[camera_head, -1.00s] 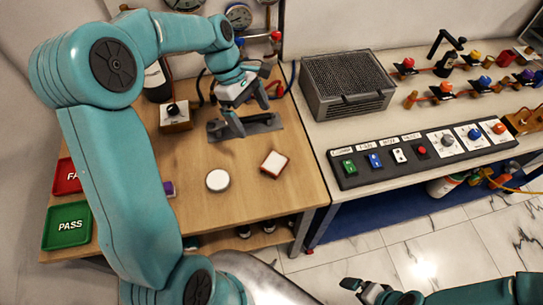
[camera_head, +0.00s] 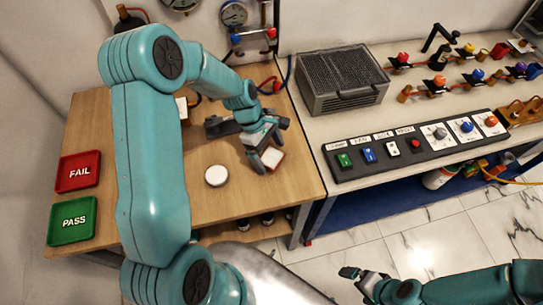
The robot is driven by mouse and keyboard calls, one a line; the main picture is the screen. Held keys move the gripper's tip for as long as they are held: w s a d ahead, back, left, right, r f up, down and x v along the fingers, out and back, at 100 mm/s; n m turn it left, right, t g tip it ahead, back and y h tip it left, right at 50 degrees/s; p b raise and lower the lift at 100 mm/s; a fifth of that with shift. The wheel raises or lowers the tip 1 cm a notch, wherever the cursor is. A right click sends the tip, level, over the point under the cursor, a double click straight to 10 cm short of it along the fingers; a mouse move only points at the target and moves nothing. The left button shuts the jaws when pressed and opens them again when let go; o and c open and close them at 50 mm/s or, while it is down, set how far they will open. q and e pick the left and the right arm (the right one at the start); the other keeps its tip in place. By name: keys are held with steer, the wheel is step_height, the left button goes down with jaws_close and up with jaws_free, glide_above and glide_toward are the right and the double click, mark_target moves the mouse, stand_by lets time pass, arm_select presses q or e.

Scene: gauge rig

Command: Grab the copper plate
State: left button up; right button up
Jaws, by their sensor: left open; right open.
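The copper plate (camera_head: 273,158) looks like a small square with a pale, shiny top and a reddish edge. It lies on the wooden table (camera_head: 222,215), partly covered by my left gripper. My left gripper (camera_head: 266,157) is open and points down right at the plate, with its fingers over or beside it. I cannot tell whether they touch it. My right gripper (camera_head: 351,281) is open and empty, low over the floor in front of the benches.
A white round disc (camera_head: 217,175) lies left of the plate. A red FAIL tray (camera_head: 78,172) and a green PASS tray (camera_head: 73,220) sit at the table's left. A dark fixture (camera_head: 222,126) stands behind. A switch panel (camera_head: 415,146) and metal box (camera_head: 342,78) are on the right bench.

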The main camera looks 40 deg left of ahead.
arm_select(q)
steer(key=shift+s+d+f, duration=0.1)
steer(key=shift+d+f, duration=0.2)
steer(key=shift+f, duration=0.1)
steer(key=shift+a, duration=0.1)
steer(key=shift+c, duration=0.3)
steer(key=c, duration=1.3)
steer(key=shift+r, duration=0.15)
